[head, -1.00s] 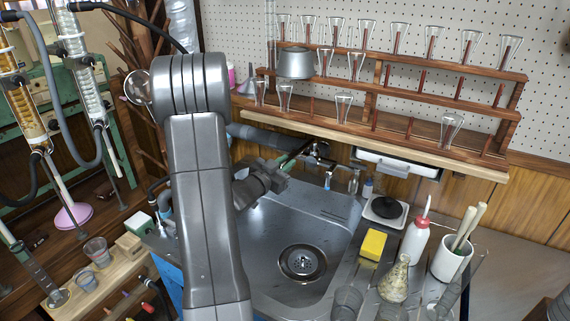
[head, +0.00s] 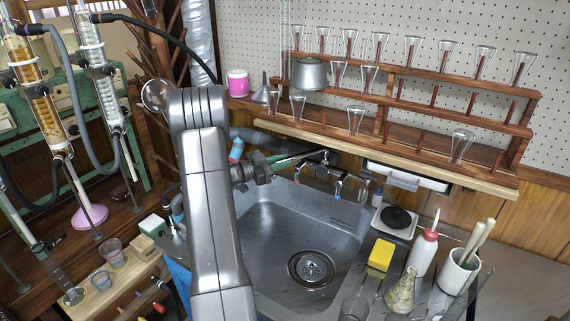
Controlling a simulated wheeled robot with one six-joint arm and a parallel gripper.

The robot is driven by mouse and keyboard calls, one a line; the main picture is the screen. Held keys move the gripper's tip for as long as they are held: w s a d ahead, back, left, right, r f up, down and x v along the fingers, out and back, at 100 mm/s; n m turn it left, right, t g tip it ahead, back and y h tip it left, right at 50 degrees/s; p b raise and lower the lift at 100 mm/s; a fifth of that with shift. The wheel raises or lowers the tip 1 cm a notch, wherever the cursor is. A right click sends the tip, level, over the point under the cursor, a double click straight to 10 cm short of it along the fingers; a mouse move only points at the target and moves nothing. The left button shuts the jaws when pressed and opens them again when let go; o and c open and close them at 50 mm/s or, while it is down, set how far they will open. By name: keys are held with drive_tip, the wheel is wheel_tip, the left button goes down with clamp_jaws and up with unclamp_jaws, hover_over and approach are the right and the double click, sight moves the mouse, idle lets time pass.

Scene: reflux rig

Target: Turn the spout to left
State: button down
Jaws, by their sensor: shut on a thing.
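The spout (head: 290,159) is a thin bar, greenish toward its left end, running left from the faucet body (head: 323,158) at the back of the sink. It lies nearly along the back edge of the sink (head: 300,222). My gripper (head: 267,167) is shut on the spout near its free left end. The jaws hide that end. My arm comes up from the bottom and covers the sink's left side.
A wooden rack (head: 440,112) with several conical glasses hangs behind the sink. A yellow sponge (head: 380,255), a white bottle (head: 424,252) and a flask (head: 401,292) stand right of the basin. Glass columns (head: 45,110) with hoses stand at the left. The basin is empty.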

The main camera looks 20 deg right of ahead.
drive_tip(key=shift+w+g, duration=0.25)
drive_tip(key=shift+g, duration=0.25)
drive_tip(key=c, duration=1.4)
unclamp_jaws()
drive_tip(key=shift+o, duration=0.2)
drive_tip(key=s+a+b, duration=0.1)
drive_tip(key=a, duration=1.2)
drive_tip(key=shift+s+a, duration=0.3)
drive_tip(key=shift+s, duration=0.1)
drive_tip(key=d, duration=0.4)
drive_tip(key=w+d, duration=0.1)
drive_tip(key=d, duration=0.4)
drive_tip(key=d+p, duration=0.1)
drive_tip(key=d, duration=0.3)
drive_tip(key=shift+w+d, duration=0.25)
drive_tip(key=shift+w, duration=0.1)
drive_tip(key=shift+d, duration=0.1)
